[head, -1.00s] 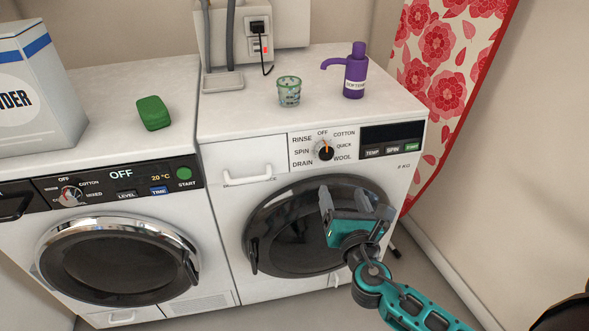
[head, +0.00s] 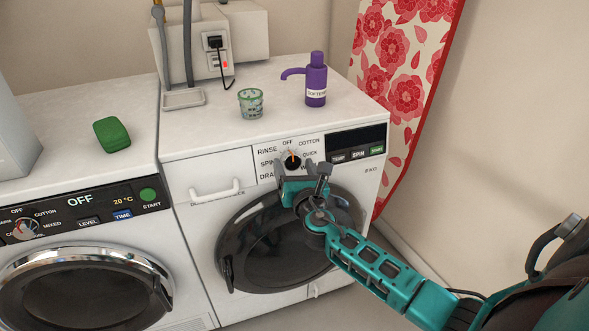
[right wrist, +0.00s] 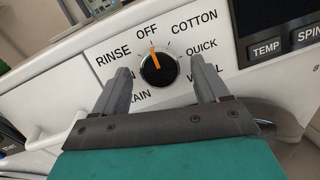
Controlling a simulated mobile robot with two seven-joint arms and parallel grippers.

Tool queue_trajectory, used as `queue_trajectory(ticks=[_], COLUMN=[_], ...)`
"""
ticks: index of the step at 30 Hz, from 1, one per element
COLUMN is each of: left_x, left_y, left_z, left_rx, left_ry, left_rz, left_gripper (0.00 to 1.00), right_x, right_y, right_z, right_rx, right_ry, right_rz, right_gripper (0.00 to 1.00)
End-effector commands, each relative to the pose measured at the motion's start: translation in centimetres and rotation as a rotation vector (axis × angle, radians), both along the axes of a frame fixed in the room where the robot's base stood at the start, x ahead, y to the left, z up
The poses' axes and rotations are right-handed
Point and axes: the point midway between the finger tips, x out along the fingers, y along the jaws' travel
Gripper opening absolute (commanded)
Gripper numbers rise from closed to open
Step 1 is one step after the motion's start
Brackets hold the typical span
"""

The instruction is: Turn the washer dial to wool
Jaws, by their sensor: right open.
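The right-hand washer (head: 200,175) has a black dial (head: 292,162) with an orange pointer, ringed by printed labels. In the right wrist view the dial (right wrist: 158,69) shows fully, and its pointer aims up at OFF. WOOL is at lower right, partly hidden by a finger. My right gripper (head: 318,168) is open and empty, just below the dial in the head view. In the right wrist view its fingers (right wrist: 160,80) stand either side of the dial, and I see no contact. My left gripper is not in view.
The washer's black display (head: 357,140) is right of the dial, and a drawer handle (head: 216,190) is left. A glass (head: 250,103) and purple softener bottle (head: 316,80) stand on top. A second washer (head: 85,220) with green soap (head: 111,134) is at left.

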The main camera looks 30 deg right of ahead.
Motion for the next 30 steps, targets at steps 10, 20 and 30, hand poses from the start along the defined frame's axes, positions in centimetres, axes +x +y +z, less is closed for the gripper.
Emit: queue_trajectory(ticks=[10, 20, 30], left_x=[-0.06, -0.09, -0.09], left_y=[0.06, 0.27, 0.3], left_z=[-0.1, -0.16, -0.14], left_rx=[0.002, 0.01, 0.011], left_ry=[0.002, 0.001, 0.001], left_rz=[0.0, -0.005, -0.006], left_gripper=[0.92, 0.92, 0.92], right_x=[0.21, 0.19, 0.19], right_y=[-0.06, -0.06, -0.04], right_z=[0.0, 0.0, -0.01], right_rx=[0.001, 0.001, 0.003], right_ry=[0.0, 0.0, 0.0], right_rz=[0.0, 0.0, -0.001], right_gripper=[0.71, 0.39, 0.18])
